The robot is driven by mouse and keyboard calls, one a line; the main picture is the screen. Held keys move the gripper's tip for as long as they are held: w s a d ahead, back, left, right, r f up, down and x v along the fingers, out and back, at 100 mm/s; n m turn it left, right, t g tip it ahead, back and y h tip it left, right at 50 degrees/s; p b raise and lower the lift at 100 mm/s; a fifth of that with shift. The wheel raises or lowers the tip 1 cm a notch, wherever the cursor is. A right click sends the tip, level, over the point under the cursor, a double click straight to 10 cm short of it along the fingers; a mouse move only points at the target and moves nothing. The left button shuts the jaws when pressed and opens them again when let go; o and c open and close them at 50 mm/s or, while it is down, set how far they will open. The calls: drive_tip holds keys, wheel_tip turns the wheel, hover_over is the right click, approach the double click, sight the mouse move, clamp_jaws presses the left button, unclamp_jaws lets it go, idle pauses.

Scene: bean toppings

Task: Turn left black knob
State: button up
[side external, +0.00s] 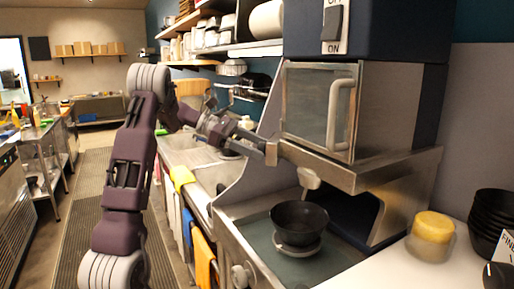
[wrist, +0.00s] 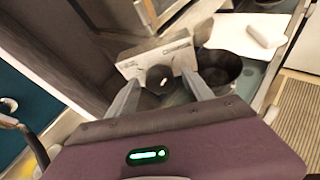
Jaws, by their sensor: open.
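A round black knob (wrist: 159,78) sits on a labelled steel panel (wrist: 133,67) in the wrist view. My gripper (wrist: 161,84) is open, with one finger on each side of the knob in that view. I cannot tell whether either finger touches it. In the side view my gripper (side external: 264,148) reaches the left end of the steel ledge (side external: 350,172) below the glass-fronted machine. The knob is hidden there. Another black knob (side external: 497,275) shows at the lower right corner of the side view, by a card with partly visible lettering.
A black bowl (side external: 299,216) stands on a round support below the ledge; it also shows in the wrist view (wrist: 220,68). A yellow-topped jar (side external: 431,236) and stacked black bowls (side external: 492,215) stand on the right counter. A switch (side external: 333,22) is above the glass door (side external: 305,103).

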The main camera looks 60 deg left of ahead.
clamp_jaws()
drive_tip(key=shift+g, duration=0.3)
drive_tip(key=shift+w+a+f+n+g+h, duration=0.1)
drive_tip(key=shift+n+g+h, duration=0.8)
drive_tip(key=shift+n, duration=1.2)
drive_tip(key=shift+w+a+f+n+g+h, duration=0.1)
drive_tip(key=shift+n+g+h, duration=0.25)
drive_tip(key=shift+n+h, duration=1.4)
drive_tip(key=shift+w+a+n+g+h, duration=0.1)
drive_tip(key=shift+n+g+h, duration=0.6)
drive_tip(key=shift+n, duration=1.75)
unclamp_jaws()
